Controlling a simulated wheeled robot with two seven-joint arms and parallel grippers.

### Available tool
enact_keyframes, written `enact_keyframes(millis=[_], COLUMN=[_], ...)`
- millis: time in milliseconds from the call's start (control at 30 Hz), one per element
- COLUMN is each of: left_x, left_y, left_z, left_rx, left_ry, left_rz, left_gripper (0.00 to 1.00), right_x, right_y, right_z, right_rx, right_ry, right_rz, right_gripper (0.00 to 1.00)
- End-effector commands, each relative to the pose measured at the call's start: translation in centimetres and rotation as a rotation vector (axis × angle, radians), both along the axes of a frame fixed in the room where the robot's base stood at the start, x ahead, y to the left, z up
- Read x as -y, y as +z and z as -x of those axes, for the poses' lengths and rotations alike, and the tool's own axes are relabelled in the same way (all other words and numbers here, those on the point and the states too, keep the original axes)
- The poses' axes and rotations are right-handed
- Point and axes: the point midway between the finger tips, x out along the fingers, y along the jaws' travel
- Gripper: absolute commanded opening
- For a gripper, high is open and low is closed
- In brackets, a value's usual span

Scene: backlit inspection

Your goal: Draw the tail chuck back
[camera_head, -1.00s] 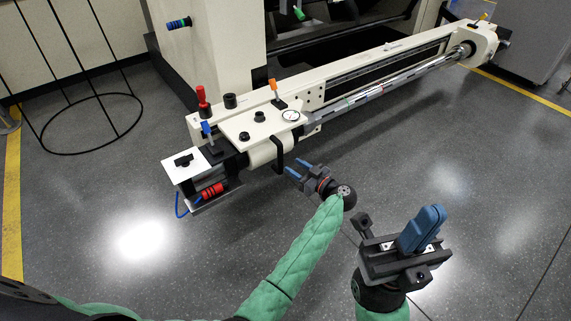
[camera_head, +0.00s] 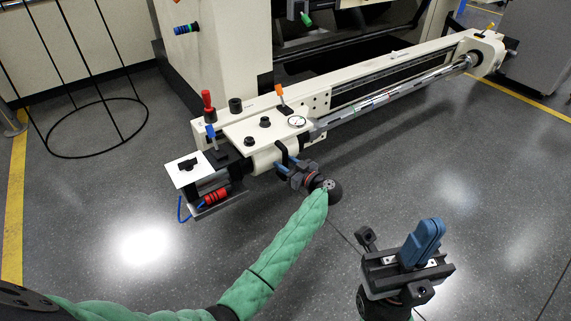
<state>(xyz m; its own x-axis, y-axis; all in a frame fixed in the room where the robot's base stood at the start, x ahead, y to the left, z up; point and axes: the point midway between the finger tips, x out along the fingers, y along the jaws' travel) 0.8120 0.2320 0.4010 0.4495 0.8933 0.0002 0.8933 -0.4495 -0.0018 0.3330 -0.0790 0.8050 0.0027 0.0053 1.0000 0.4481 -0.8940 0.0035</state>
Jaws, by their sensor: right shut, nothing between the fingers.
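A long cream machine bed runs from lower left to upper right. At its near left end is a cream housing (camera_head: 240,133) with a dial gauge (camera_head: 297,121) and a black loop handle (camera_head: 280,147) on its front side. A striped rod (camera_head: 390,95) runs from there to a far end block (camera_head: 486,50). I cannot tell which end is the tail chuck. My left gripper (camera_head: 291,164) is at the black handle, its blue fingers apart on either side of it; contact is unclear. My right gripper (camera_head: 428,226) is shut and empty, above the floor at lower right.
A black wire stand (camera_head: 97,128) is at left. The floor in front is clear.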

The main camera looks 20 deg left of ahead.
Motion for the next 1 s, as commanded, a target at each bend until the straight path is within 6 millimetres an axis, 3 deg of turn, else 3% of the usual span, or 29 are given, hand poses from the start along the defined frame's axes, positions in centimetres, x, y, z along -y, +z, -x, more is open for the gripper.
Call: enact_keyframes(millis=[33,167,200,567,1000], left_x=[0.0,0.0,0.0,-0.1,-1.3], left_y=[0.0,0.0,0.0,0.0,0.2], left_z=[0.0,0.0,0.0,0.1,0.8], left_rx=[0.0,0.0,0.0,-0.001,-0.003], left_ry=[0.0,0.0,0.0,0.001,0.003], left_rz=[0.0,0.0,0.0,0.0,0.0], left_gripper=[0.28,0.02,0.0,0.0,0.0], right_x=[0.0,0.0,0.0,0.0,0.5], right_y=[0.0,0.0,0.0,0.4,2.9], right_z=[0.0,0.0,0.0,0.0,0.1], right_rx=[0.0,-0.001,-0.001,0.001,0.013], right_ry=[0.0,0.0,0.0,0.002,0.015], right_rz=[0.0,0.0,0.0,-0.003,-0.034], right_gripper=[0.0,0.0,0.0,0.0,0.0])
